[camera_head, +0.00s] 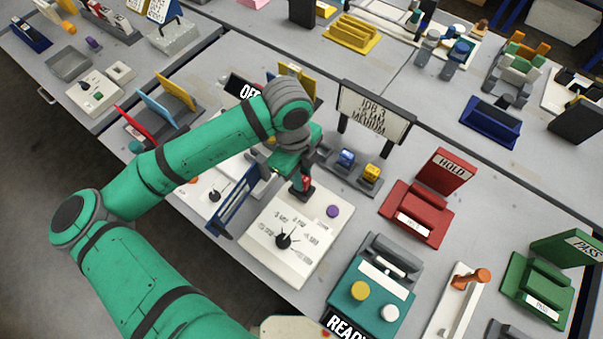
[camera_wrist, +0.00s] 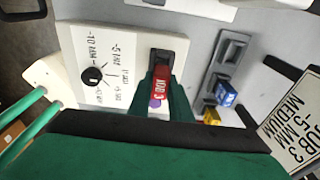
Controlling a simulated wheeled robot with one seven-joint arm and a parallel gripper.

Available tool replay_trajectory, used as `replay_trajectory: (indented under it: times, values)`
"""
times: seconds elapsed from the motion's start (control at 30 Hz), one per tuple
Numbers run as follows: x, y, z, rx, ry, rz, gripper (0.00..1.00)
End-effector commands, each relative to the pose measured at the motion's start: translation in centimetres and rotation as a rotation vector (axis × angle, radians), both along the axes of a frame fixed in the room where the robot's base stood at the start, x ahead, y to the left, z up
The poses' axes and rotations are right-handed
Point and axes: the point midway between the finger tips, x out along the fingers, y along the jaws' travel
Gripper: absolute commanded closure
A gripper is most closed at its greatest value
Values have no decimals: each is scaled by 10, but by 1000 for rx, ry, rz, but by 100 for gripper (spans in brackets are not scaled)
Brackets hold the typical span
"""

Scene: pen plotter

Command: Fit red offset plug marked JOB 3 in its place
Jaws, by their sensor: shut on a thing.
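My gripper (camera_wrist: 163,82) is shut on the red plug (camera_wrist: 160,84), marked JOB 3; its green fingers lie on either side of it in the wrist view. In the head view the red plug (camera_head: 306,181) shows small below my gripper. A dark block with a recess (camera_wrist: 169,45) is just past the plug, at the edge of the white dial panel (camera_wrist: 110,62). In the head view, dark material (camera_head: 305,194) shows directly under the plug. I cannot tell whether the plug touches or enters it.
A dark rack holds a blue plug (camera_head: 346,157) and a yellow plug (camera_head: 371,172). A sign (camera_head: 375,110) reads JOB 3, -5 MM, MEDIUM. The panel has a black knob (camera_head: 284,240) and purple button (camera_head: 333,211). A blue upright plate (camera_head: 236,200) stands left, a red HOLD tray (camera_head: 413,222) right.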

Motion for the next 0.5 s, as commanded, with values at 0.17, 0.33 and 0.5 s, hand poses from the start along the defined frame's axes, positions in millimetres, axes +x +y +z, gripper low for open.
replay_trajectory:
  times: [0.17, 0.33, 0.5]
  values:
    - [0, 0, -4, -1, 1, 0, 100]
    - [0, 0, -7, -1, 1, 1, 100]
    - [0, 0, -11, 0, 0, 1, 100]
